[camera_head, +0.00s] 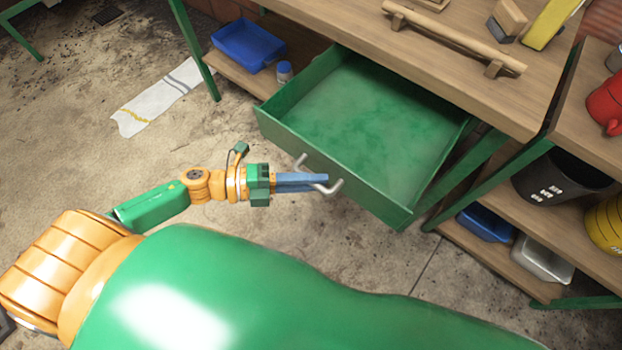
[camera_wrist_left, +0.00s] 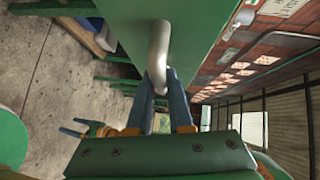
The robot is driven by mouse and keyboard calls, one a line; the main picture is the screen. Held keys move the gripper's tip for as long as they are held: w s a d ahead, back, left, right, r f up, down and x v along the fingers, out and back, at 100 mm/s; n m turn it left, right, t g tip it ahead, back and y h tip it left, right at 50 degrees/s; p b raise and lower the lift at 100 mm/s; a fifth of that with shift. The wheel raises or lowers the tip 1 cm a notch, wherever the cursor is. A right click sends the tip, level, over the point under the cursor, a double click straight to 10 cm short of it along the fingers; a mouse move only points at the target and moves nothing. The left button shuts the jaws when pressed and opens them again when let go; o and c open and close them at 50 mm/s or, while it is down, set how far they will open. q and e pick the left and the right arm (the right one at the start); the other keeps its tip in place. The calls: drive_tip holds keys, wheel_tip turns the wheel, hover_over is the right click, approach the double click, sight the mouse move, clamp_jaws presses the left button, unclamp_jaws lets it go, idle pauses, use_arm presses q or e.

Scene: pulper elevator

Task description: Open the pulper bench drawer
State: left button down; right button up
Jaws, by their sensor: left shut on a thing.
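The green pulper bench drawer (camera_head: 370,118) is pulled well out from under the wooden bench top in the head view, and its inside looks empty. Its metal handle (camera_head: 320,180) sits on the front panel. My left gripper (camera_head: 322,181) is shut on this handle, with its blue fingers reaching it from the left. In the left wrist view the handle (camera_wrist_left: 158,48) runs between the two fingers (camera_wrist_left: 162,88), in front of the green drawer front (camera_wrist_left: 205,40).
The bench top (camera_head: 440,55) holds a wooden rail and blocks. A lower shelf (camera_head: 240,78) bears a blue tray (camera_head: 247,46) and a small bottle (camera_head: 284,72). A white cloth (camera_head: 158,100) lies on the floor. At right stands a shelf with a red pot (camera_head: 606,103) and black bucket (camera_head: 558,178).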

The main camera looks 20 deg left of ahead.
use_arm(q)
drive_tip(key=c, duration=0.8)
unclamp_jaws()
drive_tip(key=shift+c, duration=0.2)
drive_tip(key=v, duration=0.7)
drive_tip(key=shift+w+a, duration=0.1)
